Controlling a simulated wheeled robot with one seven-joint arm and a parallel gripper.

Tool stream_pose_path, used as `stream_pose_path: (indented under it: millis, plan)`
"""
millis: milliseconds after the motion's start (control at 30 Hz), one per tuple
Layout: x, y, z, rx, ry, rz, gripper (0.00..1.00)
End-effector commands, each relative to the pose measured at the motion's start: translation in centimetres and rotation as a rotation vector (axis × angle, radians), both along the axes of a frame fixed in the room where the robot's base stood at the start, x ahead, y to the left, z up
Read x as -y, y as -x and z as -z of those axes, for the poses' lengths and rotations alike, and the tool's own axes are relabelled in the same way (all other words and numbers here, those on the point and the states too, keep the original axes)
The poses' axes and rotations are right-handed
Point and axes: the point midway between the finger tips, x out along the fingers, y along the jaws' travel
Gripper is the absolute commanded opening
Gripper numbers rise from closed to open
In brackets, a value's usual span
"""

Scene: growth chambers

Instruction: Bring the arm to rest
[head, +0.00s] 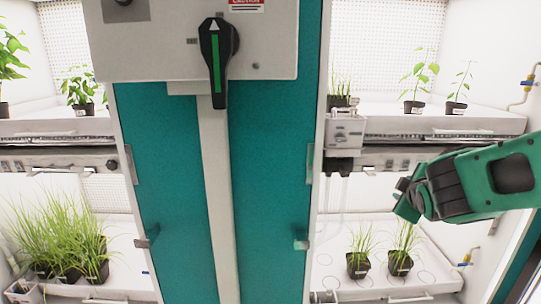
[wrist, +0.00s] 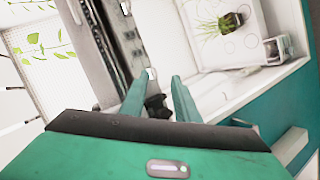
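My green and black gripper (head: 408,200) is at the right of the head view, in front of the right growth chamber, between its upper and lower shelves. In the wrist view two green fingers (wrist: 157,95) stand apart with a gap between them. A small black part (wrist: 157,107) shows in the gap, and I cannot tell how far behind the fingers it is. I see nothing held. My arm reaches in from the right edge of the head view.
The lower right tray (head: 385,283) holds two potted grass plants (head: 358,252). The upper right tray (head: 440,122) bears several seedlings. A teal panel (head: 270,160) with a black rotary handle (head: 216,60) stands between the chambers. Dense grass (head: 60,240) grows at lower left.

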Motion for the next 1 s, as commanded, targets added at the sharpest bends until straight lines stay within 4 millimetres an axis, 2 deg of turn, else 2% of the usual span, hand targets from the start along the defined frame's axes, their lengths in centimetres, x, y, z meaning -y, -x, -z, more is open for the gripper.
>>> stream_pose_path:
  millis: [33, 100, 167, 300, 433, 500, 633, 700, 800, 900, 1000]
  plan:
    - [1.9, 1.7, 0.9, -0.044, -0.075, 0.076, 0.28]
    - [4.0, 4.3, 2.6, -0.114, -0.188, 0.185, 0.28]
    - [5.4, 6.8, 4.0, -0.172, -0.286, 0.281, 0.28]
    - [7.5, 13.3, 6.8, -0.299, -0.504, 0.516, 0.28]
    - [8.0, 19.6, 8.6, -0.408, -0.695, 0.741, 0.28]
    - [7.7, 23.0, 9.3, -0.466, -0.789, 0.861, 0.28]
    - [6.5, 28.4, 9.9, -0.56, -0.931, 1.059, 0.28]
    - [5.8, 30.6, 9.9, -0.6, -0.982, 1.141, 0.28]
    - [5.1, 32.7, 9.9, -0.639, -1.03, 1.221, 0.28]
    - [4.6, 33.7, 9.8, -0.661, -1.051, 1.26, 0.28]
    - [4.6, 33.8, 9.8, -0.662, -1.052, 1.263, 0.28]
